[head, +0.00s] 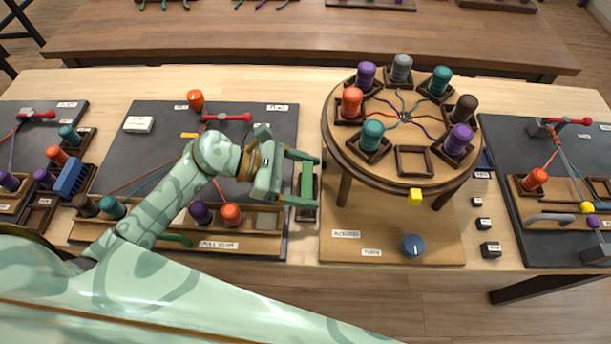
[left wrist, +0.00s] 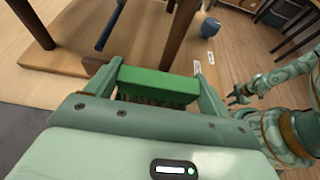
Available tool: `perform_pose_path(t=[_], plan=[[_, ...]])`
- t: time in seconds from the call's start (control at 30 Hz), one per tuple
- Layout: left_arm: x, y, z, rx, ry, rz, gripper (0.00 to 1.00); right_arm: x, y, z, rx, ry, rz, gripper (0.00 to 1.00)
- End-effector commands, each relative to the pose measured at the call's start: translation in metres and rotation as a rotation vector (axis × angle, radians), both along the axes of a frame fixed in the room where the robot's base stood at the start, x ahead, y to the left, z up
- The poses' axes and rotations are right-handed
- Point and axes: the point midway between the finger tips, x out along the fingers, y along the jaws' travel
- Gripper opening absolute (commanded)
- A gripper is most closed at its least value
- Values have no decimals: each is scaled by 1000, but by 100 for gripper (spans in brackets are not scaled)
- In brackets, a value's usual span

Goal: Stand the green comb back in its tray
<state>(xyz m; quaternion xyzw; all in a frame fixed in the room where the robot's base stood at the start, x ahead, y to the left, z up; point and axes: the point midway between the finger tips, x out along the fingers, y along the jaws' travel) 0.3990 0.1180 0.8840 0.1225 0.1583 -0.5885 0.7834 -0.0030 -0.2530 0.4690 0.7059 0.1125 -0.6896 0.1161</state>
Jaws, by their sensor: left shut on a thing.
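The green comb (head: 307,180) is held in my left gripper (head: 303,178), which is shut on it. In the left wrist view the comb (left wrist: 158,84) spans between the two fingers, with its dark teeth showing below the green back. A narrow dark wooden tray (head: 308,213) lies under and beside the gripper, between the left mat and the round stand. The gripper and comb hide much of it, and I cannot tell whether the comb touches it. My right gripper (left wrist: 238,95) shows small in the left wrist view, with its fingers apart and nothing between them.
The round braiding stand (head: 398,179) with several coloured bobbins stands close to the right of the comb. A wooden rack (head: 265,245) with bobbins is at the left. A blue brush (head: 70,180) stands farther left. A blue knob (head: 412,246) and small black weights (head: 490,250) lie near the front.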

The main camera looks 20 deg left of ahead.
Motion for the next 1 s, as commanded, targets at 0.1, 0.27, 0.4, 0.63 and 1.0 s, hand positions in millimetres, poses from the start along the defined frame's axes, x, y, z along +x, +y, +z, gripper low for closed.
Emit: perform_pose_path(t=[0.1, 0.27, 0.4, 0.63, 1.0], plan=[[0, 0, -3, 0, 0, 0, 59, -1, 0, -3, 0, 2, 0, 36], [0, 0, -6, 0, 0, -1, 59, -2, 0, -5, 0, 4, 0, 36], [0, 0, -9, 0, 0, -1, 59, -2, 0, -7, 0, 5, 0, 36], [0, 0, -14, 0, 0, 0, 59, -3, 0, -11, 1, 8, 0, 36], [0, 0, -21, 0, 0, 0, 59, -5, 1, -16, 1, 12, -1, 36]])
